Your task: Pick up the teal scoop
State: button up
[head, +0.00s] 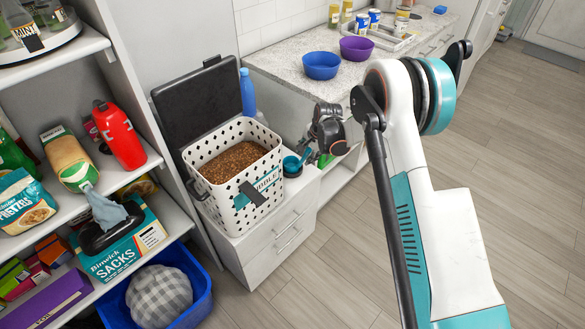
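The teal scoop (292,168) is in the head view. It rests on top of the white drawer unit, just right of the white perforated bin of brown kibble. Its round cup faces up, and its handle leads up and right to my gripper. My gripper (312,156) is low over the unit's right end, close beside the handle. The fingers are small and dark here and partly hidden. I cannot tell whether they touch the handle, or whether they are open or shut.
The kibble bin (222,205) has its dark lid raised behind it. A blue bottle (247,92) stands behind the bin. Blue (321,66) and purple (356,49) bowls sit on the speckled counter (285,70). Full shelves are at left. The wooden floor at right is clear.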

aim_at(304, 158)
jog(key=b+x, duration=0.2)
jog(key=x, duration=0.3)
grip_shut()
